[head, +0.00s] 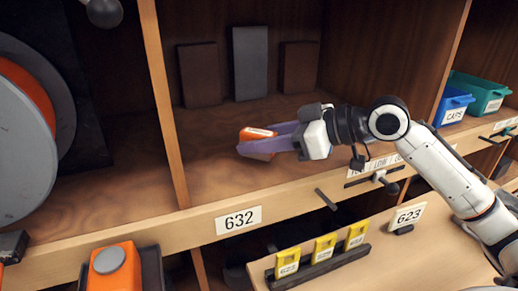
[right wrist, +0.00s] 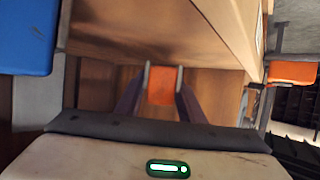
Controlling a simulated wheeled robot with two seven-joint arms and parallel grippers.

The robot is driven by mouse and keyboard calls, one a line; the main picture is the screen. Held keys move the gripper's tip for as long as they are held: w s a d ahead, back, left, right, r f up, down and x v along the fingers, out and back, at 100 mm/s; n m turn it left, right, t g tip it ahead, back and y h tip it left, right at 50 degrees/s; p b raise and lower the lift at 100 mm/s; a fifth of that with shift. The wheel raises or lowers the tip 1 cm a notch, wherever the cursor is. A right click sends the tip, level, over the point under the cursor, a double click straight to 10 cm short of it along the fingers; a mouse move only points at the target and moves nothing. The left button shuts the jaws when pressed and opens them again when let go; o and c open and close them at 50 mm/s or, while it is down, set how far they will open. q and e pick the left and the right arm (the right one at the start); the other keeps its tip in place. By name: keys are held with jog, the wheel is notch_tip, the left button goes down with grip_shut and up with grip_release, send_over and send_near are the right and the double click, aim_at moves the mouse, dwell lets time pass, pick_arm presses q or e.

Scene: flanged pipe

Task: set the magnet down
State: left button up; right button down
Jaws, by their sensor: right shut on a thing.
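The magnet appears to be the orange block (head: 258,141) with a pale label on top. It is between the purple fingers of my right gripper (head: 254,146), over the floor of the shelf bay marked 632. In the right wrist view the orange block (right wrist: 161,86) sits between the two fingertips (right wrist: 162,82), and the gripper is shut on it. I cannot tell whether the block touches the shelf floor. My left gripper does not show.
Dark upright plates (head: 250,63) stand at the back of the bay. A wooden divider (head: 165,105) bounds it on the left. A 632 label (head: 238,219) is on the front edge. Blue (head: 453,105) and green (head: 482,93) bins stand right. The bay floor around the block is clear.

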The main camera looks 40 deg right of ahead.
jog(key=shift+f, duration=1.15)
jog(key=c, duration=1.2)
grip_release()
jog(key=shift+r, duration=0.2)
jog(key=b+v, duration=0.1)
jog(key=v, duration=1.1)
jog(key=shift+f, duration=0.1)
